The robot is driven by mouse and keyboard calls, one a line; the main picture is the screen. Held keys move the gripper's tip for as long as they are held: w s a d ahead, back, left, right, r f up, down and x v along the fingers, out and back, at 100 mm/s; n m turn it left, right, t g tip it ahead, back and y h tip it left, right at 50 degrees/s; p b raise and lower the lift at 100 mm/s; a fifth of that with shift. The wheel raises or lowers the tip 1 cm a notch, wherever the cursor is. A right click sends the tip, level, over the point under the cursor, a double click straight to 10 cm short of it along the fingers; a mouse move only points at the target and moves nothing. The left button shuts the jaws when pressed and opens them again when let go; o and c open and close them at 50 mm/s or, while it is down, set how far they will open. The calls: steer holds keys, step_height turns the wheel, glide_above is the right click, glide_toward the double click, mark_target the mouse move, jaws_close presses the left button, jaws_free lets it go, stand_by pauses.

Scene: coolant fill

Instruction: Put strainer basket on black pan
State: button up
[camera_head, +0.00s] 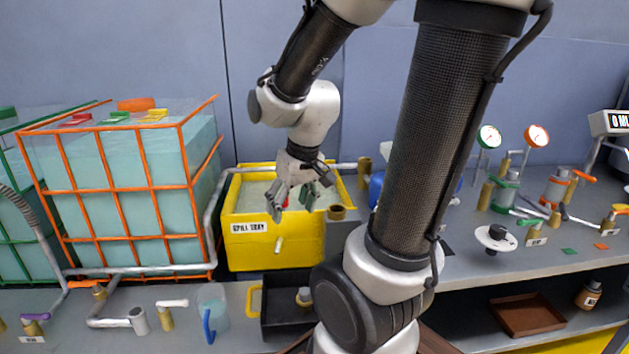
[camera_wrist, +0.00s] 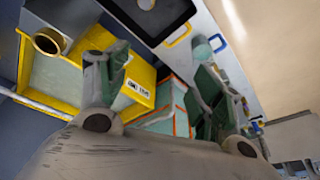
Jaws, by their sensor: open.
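The black pan (camera_head: 278,316) lies on the bench front with a yellow handle at its left; a small pale fitting is in or over it. It is also at the top of the wrist view (camera_wrist: 162,27). My gripper (camera_head: 296,204) is open and empty, fingers pointing down over the yellow spill tray (camera_head: 255,255). The wrist view shows its spread fingers (camera_wrist: 162,65) with nothing between them. I cannot surely identify the strainer basket. A round brass cup (camera_head: 337,213) stands on a grey block at the tray's right; it also shows in the wrist view (camera_wrist: 47,41).
An orange-framed tank (camera_head: 130,190) stands to the left. A clear jug (camera_head: 213,312) with a blue handle stands left of the pan. Valves and gauges (camera_head: 489,136) line the right bench. A brown tray (camera_head: 527,314) lies on the lower right shelf.

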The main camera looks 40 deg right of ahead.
steer(key=s+r+t, duration=0.1)
steer(key=s+r, duration=0.8)
steer(key=shift+s+a+r+n, duration=0.15)
steer(key=shift+a+r+n, duration=0.15)
steer(key=shift+a+r, duration=0.05)
